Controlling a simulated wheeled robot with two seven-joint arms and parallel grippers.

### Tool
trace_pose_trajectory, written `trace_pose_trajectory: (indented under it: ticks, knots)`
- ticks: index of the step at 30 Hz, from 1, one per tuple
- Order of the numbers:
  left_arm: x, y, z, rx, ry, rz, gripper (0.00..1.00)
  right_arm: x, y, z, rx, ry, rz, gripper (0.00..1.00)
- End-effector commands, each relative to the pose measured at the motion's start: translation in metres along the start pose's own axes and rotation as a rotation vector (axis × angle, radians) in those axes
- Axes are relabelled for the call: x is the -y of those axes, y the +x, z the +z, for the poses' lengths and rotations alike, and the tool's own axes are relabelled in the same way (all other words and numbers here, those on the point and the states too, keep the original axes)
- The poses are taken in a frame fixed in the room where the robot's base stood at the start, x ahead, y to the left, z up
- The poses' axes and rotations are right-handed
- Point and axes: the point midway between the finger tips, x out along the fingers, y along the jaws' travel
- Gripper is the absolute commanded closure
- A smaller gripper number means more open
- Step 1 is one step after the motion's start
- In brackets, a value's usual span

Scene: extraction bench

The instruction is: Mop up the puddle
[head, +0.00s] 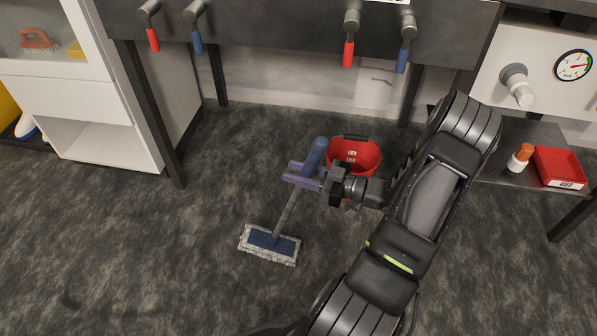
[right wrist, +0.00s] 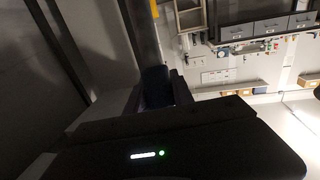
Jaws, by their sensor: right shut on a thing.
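The mop has a blue grip, a grey shaft and a flat blue head (head: 269,243) with a pale fringe. Its head is down at the floor and its shaft leans up to the right. My right gripper (head: 306,175) is shut on the blue grip near the top, with purplish fingers on either side. In the right wrist view the dark blue grip (right wrist: 155,88) sits between the fingers. The puddle cannot be told apart clearly from the mottled dark floor; a faint darker patch shows at the lower left. My left gripper is out of view.
A red bucket (head: 354,156) stands on the floor just behind my right gripper. A white cabinet (head: 100,110) is at the left. The bench (head: 290,30) with table legs is at the back. A low shelf (head: 510,170) holds a red tray (head: 558,167). The floor at left is clear.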

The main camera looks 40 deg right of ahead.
Motion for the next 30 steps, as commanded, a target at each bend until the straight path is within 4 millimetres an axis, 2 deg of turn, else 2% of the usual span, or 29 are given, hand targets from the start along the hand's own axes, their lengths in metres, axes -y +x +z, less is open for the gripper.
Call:
trace_pose_trajectory:
  ticks: [15,30]
  knots:
    - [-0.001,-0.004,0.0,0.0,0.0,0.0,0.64,0.005,0.032,-0.001,-0.005,-0.001,-0.002,1.0]
    - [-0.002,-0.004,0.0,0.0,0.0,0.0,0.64,0.006,0.036,0.001,-0.002,0.002,-0.002,1.0]
